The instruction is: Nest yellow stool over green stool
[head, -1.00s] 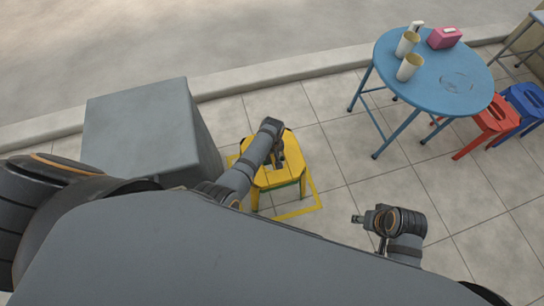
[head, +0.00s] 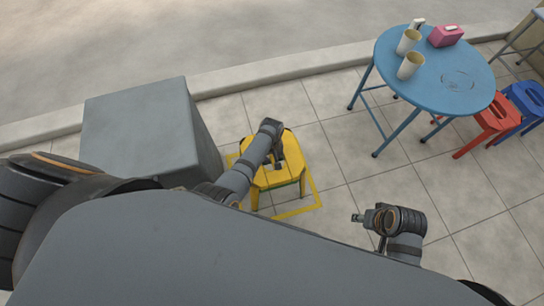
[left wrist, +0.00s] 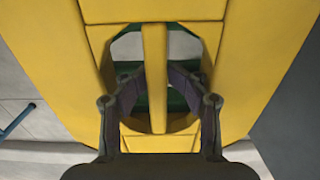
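The yellow stool (head: 293,172) stands upright on the floor beside the grey block. Green shows under it at a leg (head: 303,187), and green also shows through its seat opening in the left wrist view (left wrist: 158,102), so it sits over the green stool, which is mostly hidden. My left gripper (head: 276,163) is at the seat from above. In the left wrist view its fingers (left wrist: 157,88) reach into the opening on both sides of the yellow centre bar (left wrist: 155,60), spread apart with gaps to the bar. My right gripper (head: 357,218) hangs away to the right, apart from the stools; its finger opening is unclear.
A yellow outline (head: 316,193) is marked on the floor around the stool. The grey block (head: 140,130) stands close on the left. A blue round table (head: 440,85) with cups, a red stool (head: 492,120) and a blue stool (head: 526,100) are at right. Floor between is clear.

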